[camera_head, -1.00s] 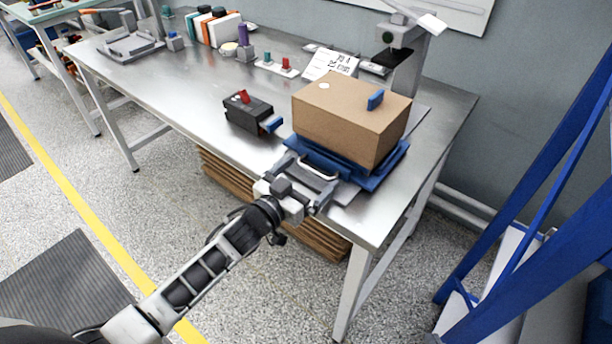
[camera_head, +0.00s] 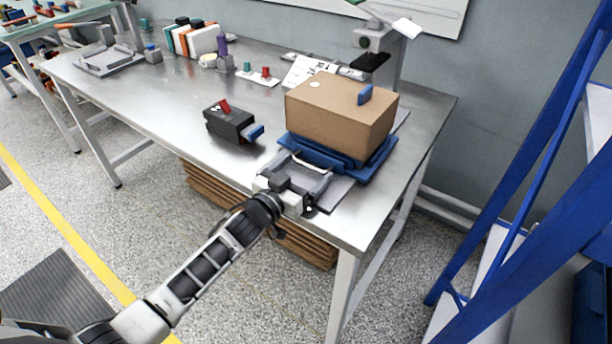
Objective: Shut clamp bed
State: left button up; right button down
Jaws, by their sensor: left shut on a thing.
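The clamp bed is a blue slab (camera_head: 379,163) near the right end of the metal bench, carrying a brown box (camera_head: 328,110) with a blue tab on top. A grey handle frame stands out from its front side. My left gripper (camera_head: 308,180) is shut on that handle at the bench's front edge. The gripper covers part of the frame, and its fingertips are hard to make out. A grey base plate (camera_head: 335,194) shows bare in front of the blue slab. My right gripper is not in view.
A black breaker (camera_head: 229,121) with a red lever and blue end lies left of the bed. A grey stand (camera_head: 385,55) is behind the box. Cards, small coloured parts and binders line the back. Blue frame posts (camera_head: 520,170) stand right of the bench.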

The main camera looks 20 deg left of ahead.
pick_arm(q)
jog(key=o, duration=1.1)
jog(key=shift+a, duration=0.15)
jog(key=v, duration=1.6)
jog(key=s+d+f+n+g+y, duration=0.1)
jog(key=s+d+f+g, duration=0.3)
jog(key=s+d+f, duration=0.1)
jog(key=shift+s+d+f+y, duration=0.25)
jog(key=shift+s+f+y, duration=0.2)
jog(key=shift+f, duration=0.15)
jog(key=s+d+f+g, duration=0.1)
jog(key=s+d+g, duration=0.1)
jog(key=s, duration=0.1)
jog(key=s+d+f+g, duration=0.1)
jog(key=s+d, duration=0.1)
jog(key=shift+f+m+h, duration=0.25)
jog(key=shift+f+m, duration=0.05)
jog(key=shift+f, duration=0.05)
jog(key=c, duration=1.4)
